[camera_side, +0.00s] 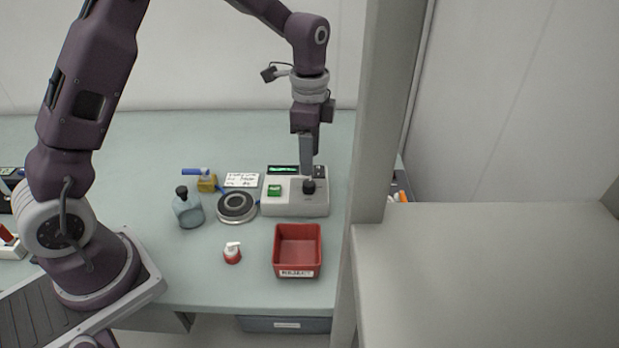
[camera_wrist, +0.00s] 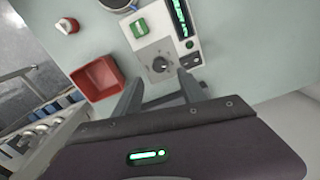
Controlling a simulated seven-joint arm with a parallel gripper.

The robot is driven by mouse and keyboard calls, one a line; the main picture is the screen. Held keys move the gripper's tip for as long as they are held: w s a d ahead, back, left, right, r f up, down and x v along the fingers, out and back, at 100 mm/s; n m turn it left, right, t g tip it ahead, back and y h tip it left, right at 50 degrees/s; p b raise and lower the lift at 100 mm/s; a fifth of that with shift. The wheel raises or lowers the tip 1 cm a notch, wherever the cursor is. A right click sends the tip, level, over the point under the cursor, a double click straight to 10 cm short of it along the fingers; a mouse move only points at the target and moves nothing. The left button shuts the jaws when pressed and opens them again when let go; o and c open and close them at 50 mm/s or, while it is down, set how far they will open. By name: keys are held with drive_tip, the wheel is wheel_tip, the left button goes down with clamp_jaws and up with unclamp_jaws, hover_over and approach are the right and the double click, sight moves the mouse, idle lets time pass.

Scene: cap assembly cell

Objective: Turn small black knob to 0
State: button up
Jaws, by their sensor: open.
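A small black knob (camera_side: 309,187) stands on the top of a pale instrument box (camera_side: 295,209), near its right side. In the wrist view the knob (camera_wrist: 159,65) sits on a grey dial plate with marks too small to read. The box also has a green switch (camera_side: 274,190) and a dark display with green text (camera_side: 284,169). My gripper (camera_side: 308,172) points straight down, just above the knob in the side view. In the wrist view its two fingers (camera_wrist: 158,82) are apart, with the knob just beyond the tips. I see nothing held between them.
A red bin (camera_side: 297,270) with a label stands in front of the box. To the left are a round plate device (camera_side: 237,207), a glass bottle (camera_side: 188,208), a yellow block (camera_side: 207,183) and a red-and-white dispenser (camera_side: 232,252). A grey post (camera_side: 372,120) rises at the right.

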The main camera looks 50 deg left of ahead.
sight(309, 183)
wheel_tip(309, 183, down, 7)
drive_tip(key=shift+r, duration=0.1)
clamp_jaws()
